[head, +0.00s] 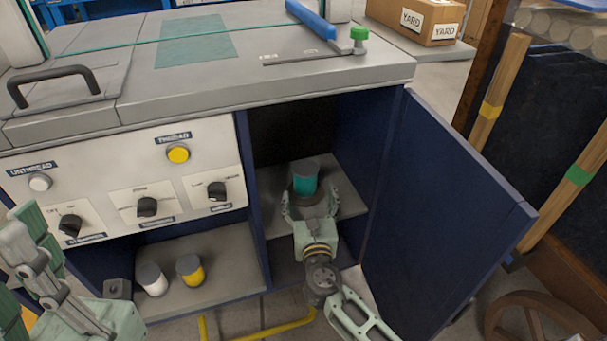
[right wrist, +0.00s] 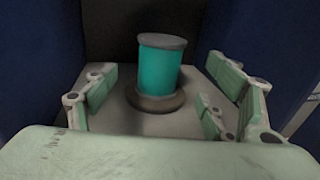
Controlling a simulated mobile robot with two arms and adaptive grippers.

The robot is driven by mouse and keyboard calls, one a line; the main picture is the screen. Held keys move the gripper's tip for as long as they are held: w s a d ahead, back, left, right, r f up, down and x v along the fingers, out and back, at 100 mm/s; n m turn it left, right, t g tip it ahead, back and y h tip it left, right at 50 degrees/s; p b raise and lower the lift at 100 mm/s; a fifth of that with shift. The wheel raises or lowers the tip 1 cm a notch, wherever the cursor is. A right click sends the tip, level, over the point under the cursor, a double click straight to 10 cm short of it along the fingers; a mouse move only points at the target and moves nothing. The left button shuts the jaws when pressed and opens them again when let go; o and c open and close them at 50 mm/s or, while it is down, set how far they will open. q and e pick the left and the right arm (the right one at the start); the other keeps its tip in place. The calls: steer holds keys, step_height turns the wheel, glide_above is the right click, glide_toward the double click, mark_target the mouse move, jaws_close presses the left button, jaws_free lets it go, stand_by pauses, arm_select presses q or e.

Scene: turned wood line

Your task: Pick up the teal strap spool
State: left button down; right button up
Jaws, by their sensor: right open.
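The teal strap spool (head: 305,184) stands upright on a shelf inside the open cabinet, with a grey top and a wider dark base. In the right wrist view the teal spool (right wrist: 160,66) is ahead, between and beyond the open fingers. My right gripper (head: 311,206) is open and empty, reaching into the cabinet just in front of the spool. It also shows in the right wrist view (right wrist: 165,105), with finger pads on both sides. My left gripper (head: 38,260) is at the lower left, away from the cabinet opening; its jaw state is unclear.
The open blue door (head: 445,215) stands right of my right arm. A divider separates the spool's compartment from a lower shelf with a white spool (head: 152,280) and a yellow spool (head: 190,270). A control panel (head: 120,185) and worktop (head: 270,85) are above.

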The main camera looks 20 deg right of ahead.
mark_target(306, 186)
steer(key=w, duration=0.3)
steer(key=shift+d+b, duration=0.3)
steer(key=shift+b, duration=0.1)
steer(key=w, duration=0.1)
steer(key=w+b, duration=0.1)
steer(key=w, duration=0.1)
steer(key=w+b, duration=0.1)
steer(key=shift+w+d+f, duration=0.15)
steer(key=shift+d, duration=0.25)
steer(key=shift+w, duration=0.4)
steer(key=c, duration=1.5)
